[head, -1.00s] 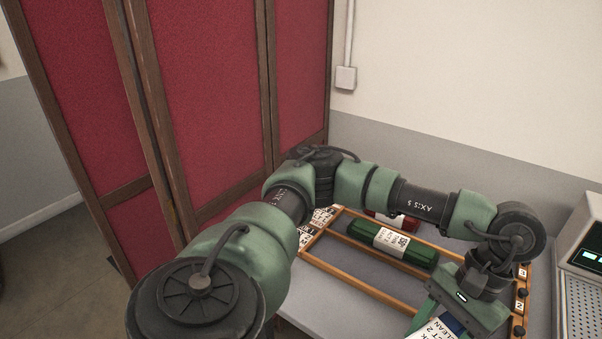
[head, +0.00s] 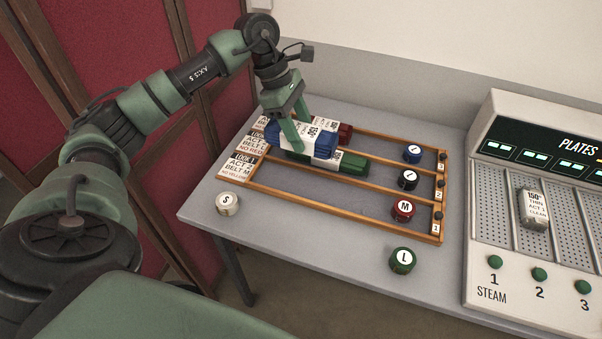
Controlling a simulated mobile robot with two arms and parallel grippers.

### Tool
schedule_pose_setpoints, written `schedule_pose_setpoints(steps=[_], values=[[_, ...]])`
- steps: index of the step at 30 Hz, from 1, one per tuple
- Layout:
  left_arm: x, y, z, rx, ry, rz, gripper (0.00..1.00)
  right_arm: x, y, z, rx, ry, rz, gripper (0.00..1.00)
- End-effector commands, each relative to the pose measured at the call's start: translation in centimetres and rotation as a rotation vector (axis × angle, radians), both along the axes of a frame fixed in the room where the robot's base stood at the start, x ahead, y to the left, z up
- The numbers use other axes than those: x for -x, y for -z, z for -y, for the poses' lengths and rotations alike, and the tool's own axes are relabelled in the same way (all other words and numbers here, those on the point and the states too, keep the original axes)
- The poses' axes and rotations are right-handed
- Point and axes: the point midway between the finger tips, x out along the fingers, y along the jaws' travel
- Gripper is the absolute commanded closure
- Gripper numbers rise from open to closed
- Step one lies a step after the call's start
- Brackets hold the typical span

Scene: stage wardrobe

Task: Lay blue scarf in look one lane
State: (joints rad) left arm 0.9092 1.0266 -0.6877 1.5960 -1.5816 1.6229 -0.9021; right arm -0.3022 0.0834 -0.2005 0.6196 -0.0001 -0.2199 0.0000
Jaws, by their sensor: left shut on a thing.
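My left gripper (head: 292,128) is shut on the blue scarf (head: 322,144), a rolled bundle with a white label band. It holds the scarf over the left part of the wooden lane frame (head: 340,204); whether the scarf touches anything below is unclear. The look one lane is the front lane, marked 1 at its right end, with a LOOK 1 card (head: 237,169) at its left end. Its grey floor (head: 320,190) shows bare, with the red M disc (head: 403,210) at its right. The right gripper is out of view.
A green roll (head: 353,165) and a red roll (head: 345,132) lie in the lanes behind, partly hidden by the scarf. A white S disc (head: 228,203) and green L disc (head: 403,260) sit on the table in front. A steam plate unit (head: 510,250) stands right.

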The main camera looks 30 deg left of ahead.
Motion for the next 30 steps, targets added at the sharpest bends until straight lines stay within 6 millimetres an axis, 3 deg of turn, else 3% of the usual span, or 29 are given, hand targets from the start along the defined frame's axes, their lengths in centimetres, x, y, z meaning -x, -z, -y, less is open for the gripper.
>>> schedule_pose_setpoints(steps=[6, 10, 19, 25, 30], values=[[0.2, 5.8, 0.0, -0.001, 0.001, -0.006, 0.95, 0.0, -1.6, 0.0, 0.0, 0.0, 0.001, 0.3], [0.1, 8.4, 0.1, 0.0, 0.003, -0.002, 0.95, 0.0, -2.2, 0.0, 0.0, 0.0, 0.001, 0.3], [0.0, 11.1, 0.1, 0.0, 0.003, -0.001, 0.95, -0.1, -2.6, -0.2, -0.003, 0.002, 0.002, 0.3], [0.1, 14.0, 0.1, 0.001, 0.003, -0.001, 0.95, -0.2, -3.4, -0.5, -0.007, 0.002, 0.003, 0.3], [0.0, 14.5, 0.0, -0.001, 0.004, 0.003, 0.95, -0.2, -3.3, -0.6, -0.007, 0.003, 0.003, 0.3]])
